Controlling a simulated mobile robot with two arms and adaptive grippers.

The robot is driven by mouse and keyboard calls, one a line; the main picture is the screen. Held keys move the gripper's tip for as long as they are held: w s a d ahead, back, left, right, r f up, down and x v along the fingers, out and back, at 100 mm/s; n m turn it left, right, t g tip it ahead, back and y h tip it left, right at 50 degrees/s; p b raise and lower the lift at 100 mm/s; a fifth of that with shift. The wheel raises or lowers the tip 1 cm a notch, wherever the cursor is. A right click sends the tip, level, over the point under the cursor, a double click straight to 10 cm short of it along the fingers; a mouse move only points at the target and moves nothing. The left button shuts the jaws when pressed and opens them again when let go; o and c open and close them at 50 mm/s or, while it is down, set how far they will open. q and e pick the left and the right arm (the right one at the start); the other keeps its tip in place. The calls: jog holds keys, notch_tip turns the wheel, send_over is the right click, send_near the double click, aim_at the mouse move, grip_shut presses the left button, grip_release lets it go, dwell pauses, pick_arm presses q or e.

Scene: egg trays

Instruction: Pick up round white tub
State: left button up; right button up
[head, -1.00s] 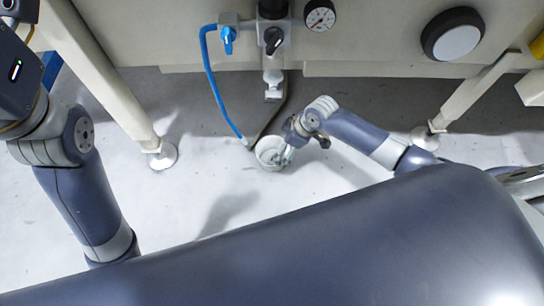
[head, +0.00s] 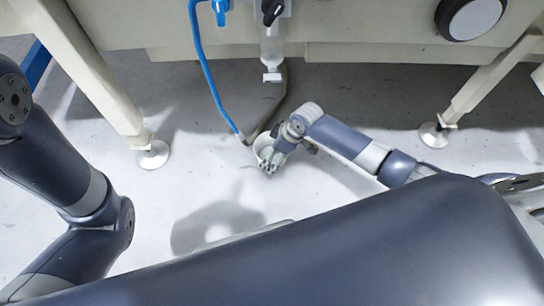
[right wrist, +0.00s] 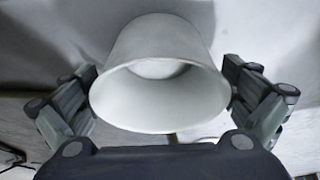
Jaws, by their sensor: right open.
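The round white tub (head: 262,143) stands on the floor below the machine, partly hidden behind my right gripper. My right gripper (head: 271,166) is at the tub's near right side in the head view. In the right wrist view the tub (right wrist: 160,92) fills the middle, its open mouth toward the camera. The fingers of my right gripper (right wrist: 163,105) are open, one on each side of the tub. A small gap shows on the right; on the left I cannot tell whether the finger touches. My left arm shows at the left of the head view, but its gripper is out of view.
A blue hose (head: 203,75) and a dark hose (head: 281,105) come down close to the tub. A clear filter bowl (head: 271,47) hangs above. Machine legs with round feet (head: 153,154) stand left and right.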

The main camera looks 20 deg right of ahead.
jog(key=shift+w+a+f, duration=0.1)
jog(key=shift+f, duration=0.2)
jog(key=c, duration=0.7)
jog(key=shift+c, duration=0.2)
jog(key=shift+r, duration=0.2)
